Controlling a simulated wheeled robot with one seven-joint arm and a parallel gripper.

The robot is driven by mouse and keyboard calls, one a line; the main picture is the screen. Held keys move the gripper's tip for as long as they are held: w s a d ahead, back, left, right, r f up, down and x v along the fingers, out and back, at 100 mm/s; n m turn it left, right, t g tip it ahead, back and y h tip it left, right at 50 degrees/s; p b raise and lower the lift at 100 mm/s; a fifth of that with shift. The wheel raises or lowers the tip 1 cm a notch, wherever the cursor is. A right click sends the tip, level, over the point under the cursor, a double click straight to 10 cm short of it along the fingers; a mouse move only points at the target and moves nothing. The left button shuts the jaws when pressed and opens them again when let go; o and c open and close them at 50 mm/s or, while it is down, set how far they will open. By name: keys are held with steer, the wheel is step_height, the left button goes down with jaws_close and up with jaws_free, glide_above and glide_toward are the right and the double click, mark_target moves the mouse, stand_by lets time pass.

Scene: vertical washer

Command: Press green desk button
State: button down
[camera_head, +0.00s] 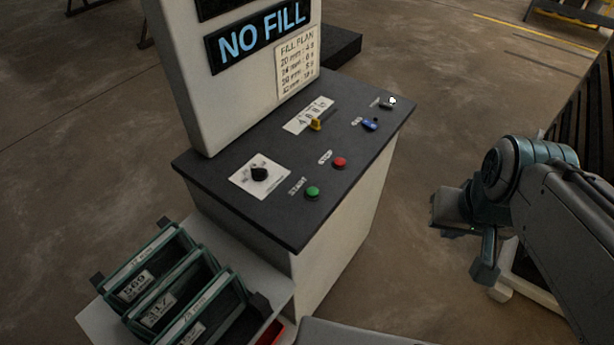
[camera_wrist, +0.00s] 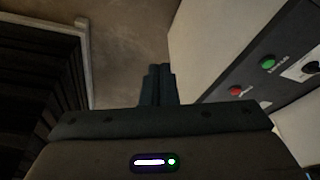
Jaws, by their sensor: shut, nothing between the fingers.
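The green button (camera_head: 312,193) sits near the front edge of the dark desk top (camera_head: 225,187), beside a "START" label. It also shows in the wrist view (camera_wrist: 268,62), at the upper right. The red button (camera_head: 340,162) is just behind it to the right. My gripper (camera_wrist: 158,72) is shut and empty, with its fingers together at the centre of the wrist view. It is apart from the desk, off to its right; in the head view my arm is at the right, and the fingertips are hard to make out there.
A black knob (camera_head: 259,174), a yellow lever (camera_head: 316,124) and a blue switch (camera_head: 370,124) are also on the desk top. An upright panel reads "NO FILL" (camera_head: 259,36). Green bins (camera_head: 165,290) stand at lower left. Open floor lies between my arm and the desk.

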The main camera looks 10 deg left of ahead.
steer(key=m+g+y, duration=0.2)
steer(key=m+y, duration=0.7)
steer(key=m, duration=0.2)
glide_above(318, 192)
step_height(318, 192, down, 2)
steer(key=shift+a+f+b, duration=0.1)
steer(key=shift+b, duration=0.35)
steer(key=shift+f, duration=0.1)
step_height(318, 192, down, 9)
steer(key=b, duration=0.7)
steer(key=shift+r+b, duration=0.2)
steer(key=shift+b, duration=0.1)
steer(key=shift+f+b, duration=0.4)
steer(key=shift+b, duration=0.1)
